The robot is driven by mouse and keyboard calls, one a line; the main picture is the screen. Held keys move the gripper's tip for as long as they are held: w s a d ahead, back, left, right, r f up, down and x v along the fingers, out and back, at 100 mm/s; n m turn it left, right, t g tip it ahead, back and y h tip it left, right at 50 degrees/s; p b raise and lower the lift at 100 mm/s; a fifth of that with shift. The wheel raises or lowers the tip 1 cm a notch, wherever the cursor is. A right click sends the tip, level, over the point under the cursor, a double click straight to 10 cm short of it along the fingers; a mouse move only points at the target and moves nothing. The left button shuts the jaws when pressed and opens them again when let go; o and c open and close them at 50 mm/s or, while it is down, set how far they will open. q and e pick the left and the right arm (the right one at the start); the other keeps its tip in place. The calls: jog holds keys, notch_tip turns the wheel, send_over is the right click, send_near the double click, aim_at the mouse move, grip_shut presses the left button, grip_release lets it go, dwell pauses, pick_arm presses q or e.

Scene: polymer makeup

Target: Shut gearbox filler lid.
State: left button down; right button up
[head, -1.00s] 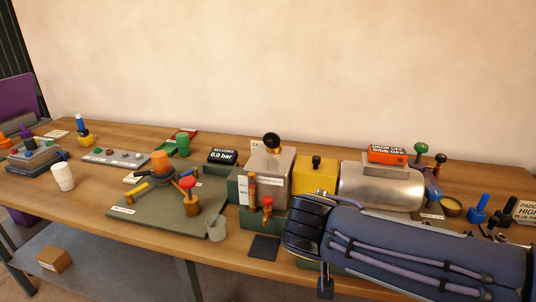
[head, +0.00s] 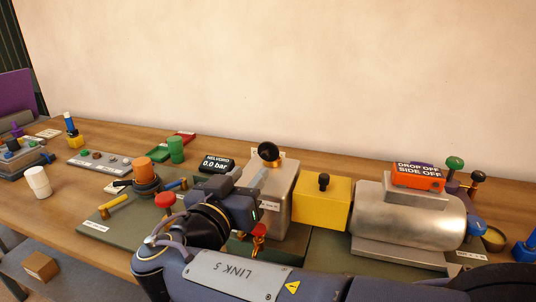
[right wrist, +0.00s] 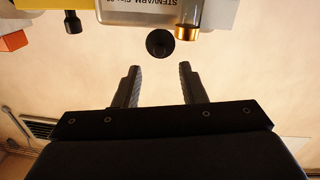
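The gearbox appears to be the grey box (head: 283,205) just right of centre in the head view. On its top is a black ball knob (head: 268,151) with a brass part beside it. The right wrist view shows the black ball (right wrist: 159,43) and the brass cylinder (right wrist: 187,32) at the box's edge. I cannot tell the lid's exact angle. My right gripper (head: 250,178) is in front of and left of the box. In the right wrist view its two fingers (right wrist: 160,84) are apart and empty, with the ball beyond the tips. My left gripper is not in view.
A pressure display (head: 217,163) stands behind left. A green board with coloured knobs is partly hidden by my arm.

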aim_at(264, 157)
jog(key=p+x, duration=0.1)
jog(key=x, duration=0.6)
grip_shut()
